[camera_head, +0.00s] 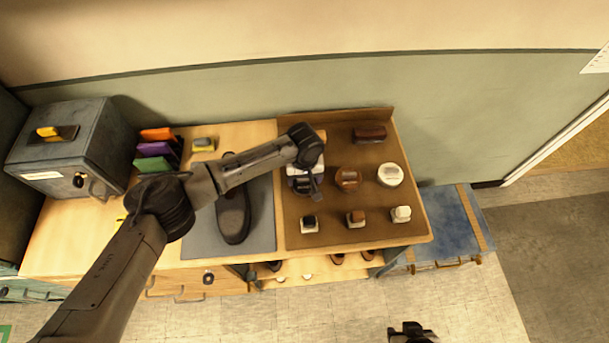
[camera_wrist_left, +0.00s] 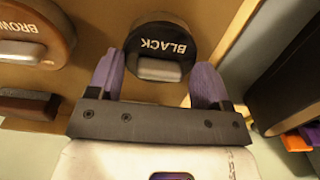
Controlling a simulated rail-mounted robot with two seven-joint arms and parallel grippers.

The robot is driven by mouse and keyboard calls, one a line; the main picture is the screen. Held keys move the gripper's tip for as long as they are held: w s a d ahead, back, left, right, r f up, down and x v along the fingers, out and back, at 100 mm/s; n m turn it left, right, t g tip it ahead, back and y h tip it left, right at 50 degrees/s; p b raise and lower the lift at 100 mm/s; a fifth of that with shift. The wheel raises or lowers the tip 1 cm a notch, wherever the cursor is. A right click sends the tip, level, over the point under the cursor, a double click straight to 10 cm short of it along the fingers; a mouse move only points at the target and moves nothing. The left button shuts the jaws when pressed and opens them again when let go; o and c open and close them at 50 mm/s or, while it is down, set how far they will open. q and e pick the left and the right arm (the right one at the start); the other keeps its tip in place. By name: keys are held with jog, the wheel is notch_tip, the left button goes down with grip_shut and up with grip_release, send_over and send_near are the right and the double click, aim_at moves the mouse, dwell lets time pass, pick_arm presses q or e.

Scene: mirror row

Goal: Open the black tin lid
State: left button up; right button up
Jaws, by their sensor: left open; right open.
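The black tin (camera_head: 302,187) stands on the brown tray, partly covered by my left gripper in the head view. In the left wrist view the black tin (camera_wrist_left: 166,40) shows its round dark lid with the word BLACK and a grey tab at the near edge. The lid looks closed. My left gripper (camera_head: 313,184) is above it and open. Its two purple fingers (camera_wrist_left: 155,82) are spread on either side of the tin's near part; I cannot tell whether they touch it. My right gripper (camera_head: 411,331) shows only partly at the bottom edge, away from the tray.
The brown tray (camera_head: 335,236) also holds a brown tin (camera_head: 347,178), close beside the black tin, a white-lidded tin (camera_head: 390,174), a dark brush (camera_head: 369,133) and several small brushes in front. A dark shoe (camera_head: 234,212) lies on a grey mat (camera_head: 203,236) to the left.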

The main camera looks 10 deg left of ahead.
pick_arm(q)
jog(key=shift+c, duration=0.4)
jog(key=c, duration=1.2)
